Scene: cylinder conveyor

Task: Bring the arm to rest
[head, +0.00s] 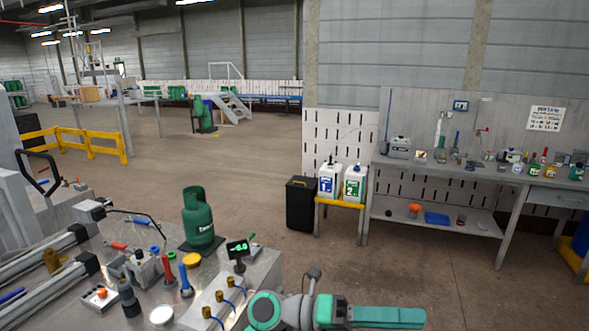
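Part of my arm shows at the bottom centre of the head view, in grey and teal, lying low beside the right end of the metal workbench (262,268). No gripper fingers can be made out, and the arm's lower parts are cut off by the picture edge. A green gas cylinder (199,220) stands upright on a dark square plate on the bench, apart from my arm.
A small display (238,250), brass fittings and several tools crowd the bench. A black bin (301,203) and two white jugs on a yellow-topped stand are behind it. A grey shelf table (480,177) stands at right. The floor at centre right is clear.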

